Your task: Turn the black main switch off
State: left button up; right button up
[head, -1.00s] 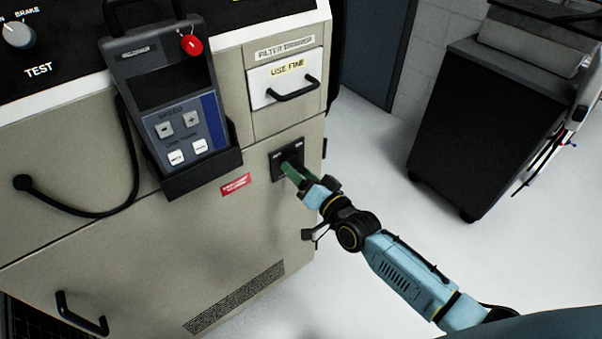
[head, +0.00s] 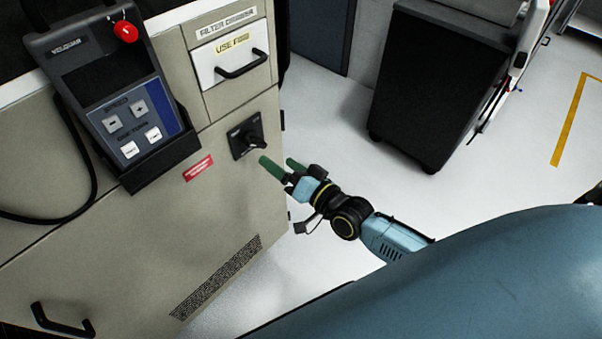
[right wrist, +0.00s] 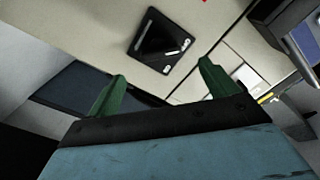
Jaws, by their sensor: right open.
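The black main switch (head: 251,140) is a rotary knob on a square black plate, on the beige cabinet's front below the filter drawer. Its plate also shows in the right wrist view (right wrist: 158,42), ahead of and between the fingers, with small white labels. My right gripper (head: 279,163) has two green fingers spread apart and empty. It is just to the lower right of the switch in the head view, apart from the knob. It also shows in the right wrist view (right wrist: 160,82). My left gripper is not in view.
A pendant (head: 122,95) with a red button hangs in a holder left of the switch. The filter drawer (head: 232,60) with a black handle is above it. A black cabinet (head: 438,85) stands behind at right. The floor between is clear.

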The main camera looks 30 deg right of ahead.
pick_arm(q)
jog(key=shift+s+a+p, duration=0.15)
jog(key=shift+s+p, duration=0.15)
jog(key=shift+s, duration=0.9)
pick_arm(e)
jog(key=v, duration=0.6)
jog(key=shift+s, duration=0.1)
